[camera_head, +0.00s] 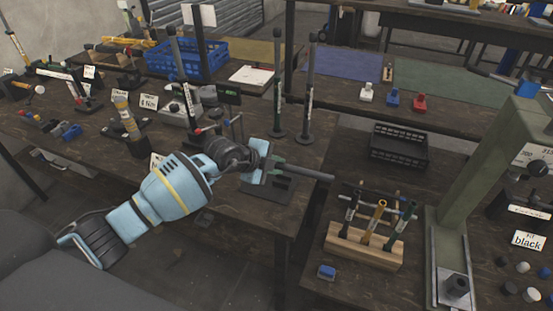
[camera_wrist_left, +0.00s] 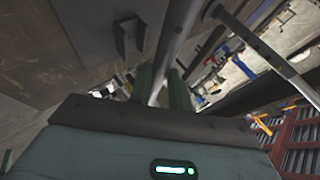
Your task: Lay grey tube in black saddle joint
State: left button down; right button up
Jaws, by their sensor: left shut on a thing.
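My left gripper (camera_head: 270,163) reaches in over the front right corner of the left bench. It is shut on the grey tube (camera_head: 312,174), which sticks out to the right and looks held above the bench. In the left wrist view the tube (camera_wrist_left: 181,38) runs up and away from between the fingers (camera_wrist_left: 160,88). A dark base with upright parts (camera_head: 259,197) stands below the gripper, partly hidden by it; it may be the black saddle joint, but I cannot tell. A dark bracket (camera_wrist_left: 128,38) shows left of the tube in the wrist view. My right gripper is not in view.
A wooden tool rack (camera_head: 365,247) and a green-grey press (camera_head: 477,170) stand on the right bench, with a black crate (camera_head: 399,146) behind. Two upright rods (camera_head: 309,90) stand behind the gripper. A gap separates the benches. A blue crate (camera_head: 187,60) stands at the back.

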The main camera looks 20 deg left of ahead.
pick_arm(q)
jog(key=shift+f, duration=1.25)
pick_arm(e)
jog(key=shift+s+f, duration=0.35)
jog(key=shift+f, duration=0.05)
pick_arm(q)
jog(key=shift+r, duration=0.1)
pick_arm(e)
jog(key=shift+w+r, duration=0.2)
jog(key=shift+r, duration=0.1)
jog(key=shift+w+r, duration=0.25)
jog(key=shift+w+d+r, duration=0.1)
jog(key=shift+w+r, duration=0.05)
pick_arm(q)
jog(key=shift+p, duration=0.3)
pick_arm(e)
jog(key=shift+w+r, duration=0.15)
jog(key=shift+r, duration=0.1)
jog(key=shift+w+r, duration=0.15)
